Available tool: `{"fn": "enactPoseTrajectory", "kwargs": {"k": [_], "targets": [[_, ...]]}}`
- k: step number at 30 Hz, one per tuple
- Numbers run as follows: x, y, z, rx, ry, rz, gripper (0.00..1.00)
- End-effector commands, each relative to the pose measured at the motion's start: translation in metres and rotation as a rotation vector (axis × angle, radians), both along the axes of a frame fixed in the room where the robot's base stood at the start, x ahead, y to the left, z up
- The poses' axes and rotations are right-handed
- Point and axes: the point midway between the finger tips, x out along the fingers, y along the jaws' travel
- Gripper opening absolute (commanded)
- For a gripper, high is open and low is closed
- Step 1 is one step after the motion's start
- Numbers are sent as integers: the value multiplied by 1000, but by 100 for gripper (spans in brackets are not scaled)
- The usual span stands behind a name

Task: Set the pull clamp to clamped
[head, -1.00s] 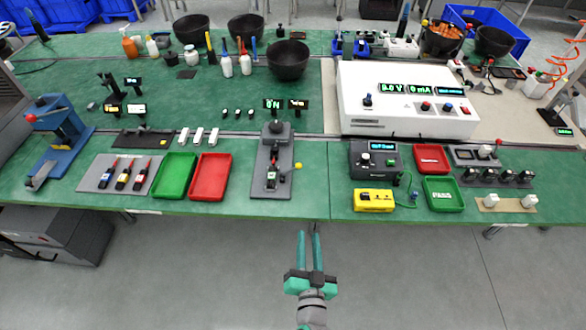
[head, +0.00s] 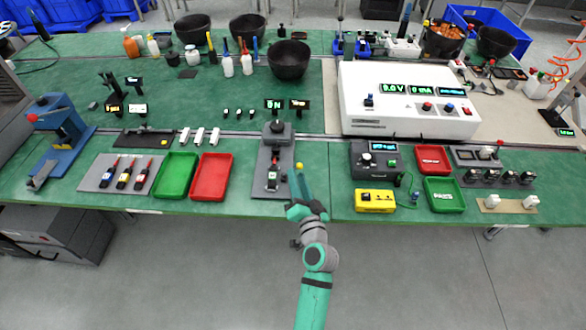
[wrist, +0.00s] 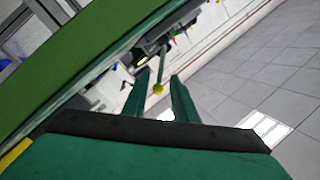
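The pull clamp (head: 272,158) is a grey upright fixture on a dark base plate near the table's front edge in the head view. Its lever ends in a yellow ball knob (head: 299,166) on the right side. The knob also shows in the wrist view (wrist: 158,88), in line with the gap between my fingertips. My gripper (head: 296,174) is at the knob, fingers apart. In the wrist view my gripper (wrist: 160,86) is open with green fingers on either side of the knob. I cannot tell whether either finger touches it.
A red tray (head: 211,182) and a green tray (head: 174,182) lie left of the clamp. A dark instrument (head: 361,157) and a yellow box (head: 375,204) stand to the right. Bare green table (head: 336,175) lies between the clamp and the instrument.

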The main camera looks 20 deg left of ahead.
Motion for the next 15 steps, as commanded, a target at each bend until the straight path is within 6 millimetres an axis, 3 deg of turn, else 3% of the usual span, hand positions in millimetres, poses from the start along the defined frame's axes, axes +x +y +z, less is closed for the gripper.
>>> {"fn": "enactPoseTrajectory", "kwargs": {"k": [6, 15], "targets": [[26, 16, 0, 0, -1, 1, 26], [36, 23, 0, -1, 0, 1, 26]]}}
